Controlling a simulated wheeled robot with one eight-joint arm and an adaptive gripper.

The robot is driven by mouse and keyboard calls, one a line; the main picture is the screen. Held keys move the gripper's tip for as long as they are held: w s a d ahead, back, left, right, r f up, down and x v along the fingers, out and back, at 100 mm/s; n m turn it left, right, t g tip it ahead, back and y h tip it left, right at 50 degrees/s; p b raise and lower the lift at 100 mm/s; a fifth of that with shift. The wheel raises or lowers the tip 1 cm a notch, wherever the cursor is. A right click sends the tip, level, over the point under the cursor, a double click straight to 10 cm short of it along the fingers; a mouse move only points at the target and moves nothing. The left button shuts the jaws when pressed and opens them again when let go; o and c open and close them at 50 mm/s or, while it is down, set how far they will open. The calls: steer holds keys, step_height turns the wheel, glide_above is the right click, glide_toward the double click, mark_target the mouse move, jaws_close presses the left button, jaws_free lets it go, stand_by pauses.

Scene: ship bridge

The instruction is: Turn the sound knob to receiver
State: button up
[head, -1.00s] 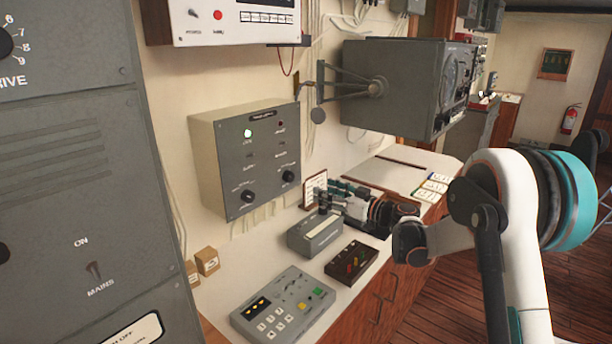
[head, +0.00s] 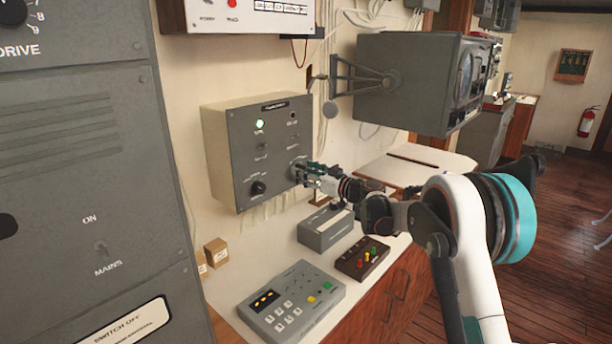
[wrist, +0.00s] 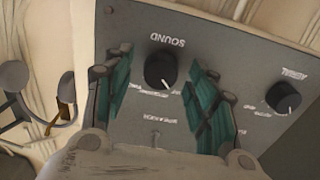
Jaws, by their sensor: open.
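The sound knob (wrist: 161,70) is a round black knob under upside-down "SOUND" lettering in the wrist view. Its white mark points down and slightly right in that view. The small position labels around it are too blurred to read surely. My gripper (head: 306,170) is at the lower right of the grey wall box (head: 231,150) in the head view and hides this knob there. In the wrist view its two green-padded fingers are open, one on each side of the knob, with gaps visible between pads and knob.
A second black knob (wrist: 283,97) sits to the right in the wrist view; it also shows in the head view (head: 258,188). Below are a keypad console (head: 291,303), a grey box (head: 325,229) and a small dark button box (head: 362,258). A grey display unit (head: 415,85) projects from the wall.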

steer(key=shift+a, duration=0.1)
steer(key=c, duration=1.1)
steer(key=shift+m, duration=0.3)
steer(key=shift+w+m+p, duration=0.1)
steer(key=shift+m+p, duration=0.6)
steer(key=shift+m, duration=3.4)
steer(key=shift+r, duration=0.1)
